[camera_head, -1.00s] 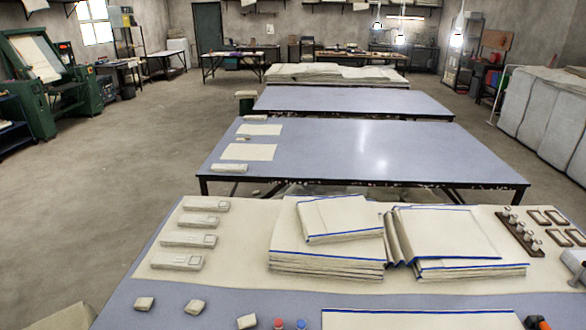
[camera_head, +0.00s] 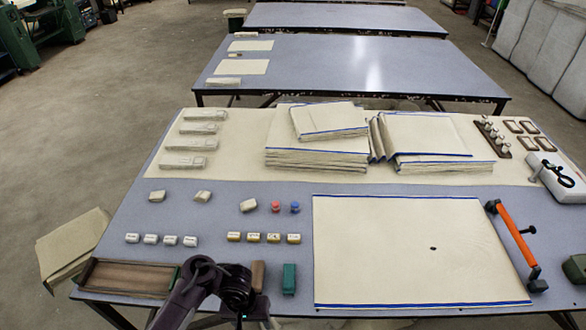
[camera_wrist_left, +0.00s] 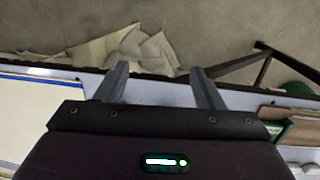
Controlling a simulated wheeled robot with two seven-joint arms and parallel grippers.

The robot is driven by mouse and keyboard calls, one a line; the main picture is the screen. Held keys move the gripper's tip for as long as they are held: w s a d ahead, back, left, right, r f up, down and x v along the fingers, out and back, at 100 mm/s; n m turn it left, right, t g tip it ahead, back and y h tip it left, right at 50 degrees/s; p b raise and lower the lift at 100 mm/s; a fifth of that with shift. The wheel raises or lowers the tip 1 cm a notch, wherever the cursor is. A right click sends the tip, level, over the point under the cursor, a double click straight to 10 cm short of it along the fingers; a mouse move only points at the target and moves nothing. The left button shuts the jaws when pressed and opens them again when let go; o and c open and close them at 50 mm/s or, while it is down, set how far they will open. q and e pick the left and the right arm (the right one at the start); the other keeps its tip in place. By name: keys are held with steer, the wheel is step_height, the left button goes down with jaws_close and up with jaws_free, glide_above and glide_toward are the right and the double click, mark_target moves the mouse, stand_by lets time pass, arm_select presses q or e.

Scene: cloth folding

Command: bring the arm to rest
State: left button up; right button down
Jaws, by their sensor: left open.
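My left arm (camera_head: 205,285) comes in at the bottom of the head view, dark and folded, over the near edge of the table beside the brown tray. Its fingertips cannot be made out there. In the left wrist view my left gripper (camera_wrist_left: 159,68) has its two grey fingers wide apart with nothing between them. Beyond them are the table edge and the floor. My right gripper is not in view.
Folded cloth stacks (camera_head: 318,152) stand behind.

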arm_select(q)
steer(key=s+f+h+b, duration=0.25)
steer(key=s+f, duration=0.25)
steer(key=f, duration=0.6)
steer(key=s+f+h+b, duration=0.1)
steer(key=s+f+b, duration=0.35)
steer(key=f, duration=0.75)
steer(key=s+a+f+m+t+y+b, duration=0.1)
steer(key=s+a+f+y, duration=0.1)
steer(key=s+a+f, duration=0.4)
steer(key=s+a+f+m+y+b, duration=0.1)
steer(key=s+a+f, duration=0.5)
steer(key=s, duration=0.6)
step_height(320, 180, down, 3)
steer(key=shift+a+r+t+y, duration=0.15)
steer(key=shift+t+y, duration=0.25)
steer(key=shift+y, duration=0.35)
